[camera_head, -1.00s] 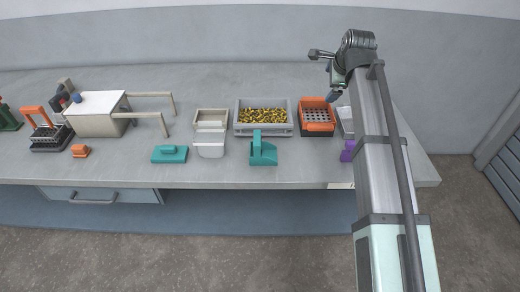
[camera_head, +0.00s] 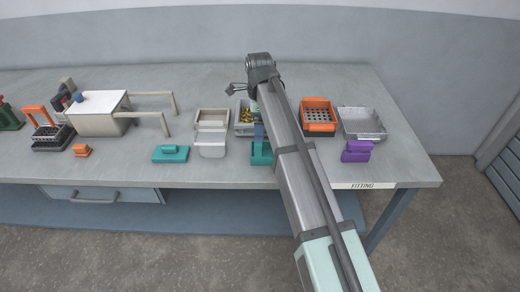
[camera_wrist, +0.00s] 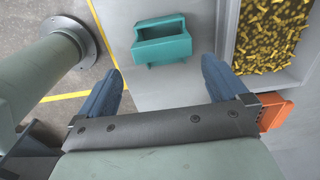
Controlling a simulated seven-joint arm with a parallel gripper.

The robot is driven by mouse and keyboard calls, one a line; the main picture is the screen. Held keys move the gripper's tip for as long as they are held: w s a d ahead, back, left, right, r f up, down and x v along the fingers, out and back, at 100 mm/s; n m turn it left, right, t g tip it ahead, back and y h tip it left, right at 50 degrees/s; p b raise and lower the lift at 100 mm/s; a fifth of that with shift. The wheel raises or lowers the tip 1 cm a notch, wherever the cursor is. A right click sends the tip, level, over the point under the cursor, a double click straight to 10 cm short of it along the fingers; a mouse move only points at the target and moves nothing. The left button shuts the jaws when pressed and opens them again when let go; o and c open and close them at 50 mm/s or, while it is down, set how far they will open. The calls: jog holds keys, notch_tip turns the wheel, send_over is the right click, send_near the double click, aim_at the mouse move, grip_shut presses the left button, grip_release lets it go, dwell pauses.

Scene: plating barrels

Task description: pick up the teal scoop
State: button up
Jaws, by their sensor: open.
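The teal scoop (camera_head: 258,156) lies near the front edge of the table, partly hidden by my arm in the head view. In the wrist view the scoop (camera_wrist: 162,48) shows whole at the top middle, a boxy teal body with a dark hollow. My gripper (camera_wrist: 160,72) is open and empty. Its two blue fingers stand wide apart, with the scoop beyond their tips in the picture, lined up with the gap. They do not seem to touch it. In the head view my arm hides most of the gripper.
A grey tray of gold parts (camera_wrist: 270,38) is behind the scoop.

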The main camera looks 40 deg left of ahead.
aim_at(260, 144)
jog(key=shift+w+f, duration=0.2)
jog(key=shift+f, duration=4.6)
jog(key=c, duration=1)
